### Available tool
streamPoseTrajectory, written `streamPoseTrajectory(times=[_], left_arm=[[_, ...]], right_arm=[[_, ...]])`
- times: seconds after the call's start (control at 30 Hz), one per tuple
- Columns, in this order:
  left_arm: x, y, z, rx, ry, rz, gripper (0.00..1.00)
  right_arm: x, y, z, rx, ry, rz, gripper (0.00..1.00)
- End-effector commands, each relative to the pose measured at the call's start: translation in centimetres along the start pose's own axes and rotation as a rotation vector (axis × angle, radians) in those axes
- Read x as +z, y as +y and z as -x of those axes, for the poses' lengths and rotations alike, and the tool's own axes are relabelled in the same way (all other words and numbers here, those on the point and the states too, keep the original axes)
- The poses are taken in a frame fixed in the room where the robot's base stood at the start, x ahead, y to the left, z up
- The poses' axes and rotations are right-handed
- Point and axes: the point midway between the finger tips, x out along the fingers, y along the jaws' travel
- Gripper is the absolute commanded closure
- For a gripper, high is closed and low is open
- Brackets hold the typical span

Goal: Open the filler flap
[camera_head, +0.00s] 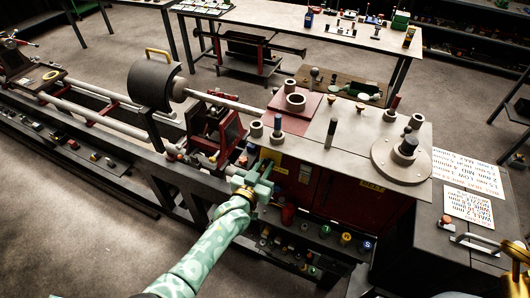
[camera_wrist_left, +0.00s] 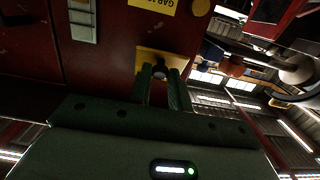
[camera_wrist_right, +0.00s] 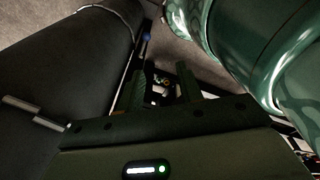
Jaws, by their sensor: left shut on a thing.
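The filler flap looks to be the small yellow plate (camera_wrist_left: 168,57) on the dark red cabinet front in the left wrist view. A dark round knob (camera_wrist_left: 159,73) sits on it, between the fingers of my left gripper (camera_wrist_left: 163,80). My left gripper is shut on this knob. In the head view my left gripper (camera_head: 266,172) is at the front of the red cabinet, and covers part of the yellow plate (camera_head: 273,157). Whether the flap stands ajar I cannot tell. My right gripper (camera_wrist_right: 162,82) is open and empty in the right wrist view.
The lathe's grey top (camera_head: 340,140) carries rings, knobs and a round flange (camera_head: 401,158). Colored caps fill a shelf (camera_head: 310,232) below the cabinet. Label sheets (camera_head: 468,205) lie at the right.

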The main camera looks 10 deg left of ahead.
Motion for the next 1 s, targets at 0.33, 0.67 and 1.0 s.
streamPoseTrajectory(times=[0.33, 0.67, 1.0], left_arm=[[-1.2, 0.0, 0.4, 0.0, -0.136, 0.0, 1.0], [-0.9, 0.0, 0.4, 0.0, -0.156, 0.001, 1.0], [-0.9, 0.0, 0.4, 0.0, -0.155, 0.0, 0.59]], right_arm=[[-0.6, 0.2, 4.7, 0.0, 0.001, 0.0, 0.64], [-0.6, 0.1, 4.9, -0.002, 0.001, -0.001, 0.64], [-0.7, -0.1, 4.9, -0.004, 0.002, -0.002, 0.64]])
